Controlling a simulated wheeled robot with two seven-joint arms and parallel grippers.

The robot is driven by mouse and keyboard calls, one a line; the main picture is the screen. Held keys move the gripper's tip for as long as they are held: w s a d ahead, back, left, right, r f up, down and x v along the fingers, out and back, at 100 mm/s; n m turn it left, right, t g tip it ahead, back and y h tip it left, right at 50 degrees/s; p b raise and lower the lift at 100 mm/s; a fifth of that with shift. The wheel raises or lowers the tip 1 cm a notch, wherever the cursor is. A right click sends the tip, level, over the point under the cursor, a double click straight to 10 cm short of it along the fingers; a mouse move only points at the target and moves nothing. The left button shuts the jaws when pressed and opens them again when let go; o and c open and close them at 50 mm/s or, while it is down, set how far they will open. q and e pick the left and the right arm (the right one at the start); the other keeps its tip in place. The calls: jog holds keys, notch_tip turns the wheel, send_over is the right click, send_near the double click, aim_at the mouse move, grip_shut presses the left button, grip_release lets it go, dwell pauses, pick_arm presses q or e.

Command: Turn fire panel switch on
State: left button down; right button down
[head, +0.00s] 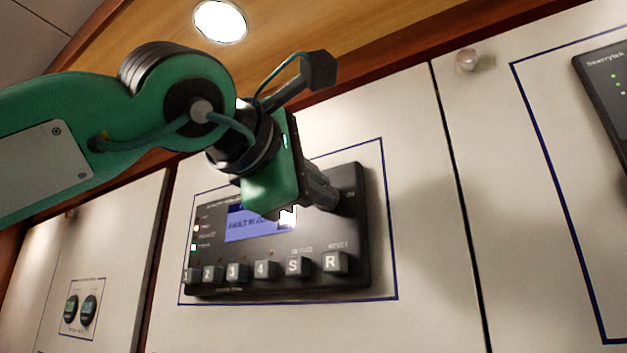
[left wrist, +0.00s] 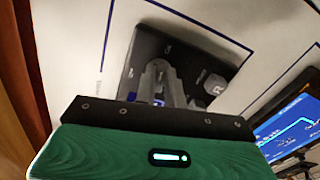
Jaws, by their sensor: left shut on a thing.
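The black fire panel (head: 352,232) is mounted on the white wall panel, with a lit blue screen (head: 240,225) and a row of square buttons marked 1 to 4, S and R. My left gripper (head: 328,198) reaches in from the upper left to the panel's upper right part. Its fingers are shut on the switch there, which they largely hide; its exact angle cannot be told. In the left wrist view, the gripper fingers (left wrist: 162,82) meet the panel face (left wrist: 205,50) between small labels, and the R button shows beside them. My right gripper is in neither view.
Another dark panel with green lights (head: 610,95) is at the far right. Two small round dials (head: 80,309) are at the lower left. A small clear dome (head: 467,60) sits on the upper wall. A lit monitor (left wrist: 290,125) shows in the left wrist view.

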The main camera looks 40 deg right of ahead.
pick_arm(q)
jog(key=shift+m, duration=1.1)
jog(key=shift+f, duration=0.1)
jog(key=c, duration=1.5)
grip_release()
jog(key=shift+s, duration=0.1)
jog(key=shift+a, duration=0.1)
jog(key=shift+b+v, duration=2.7)
jog(key=shift+v, duration=4.15)
jog(key=shift+f, duration=0.1)
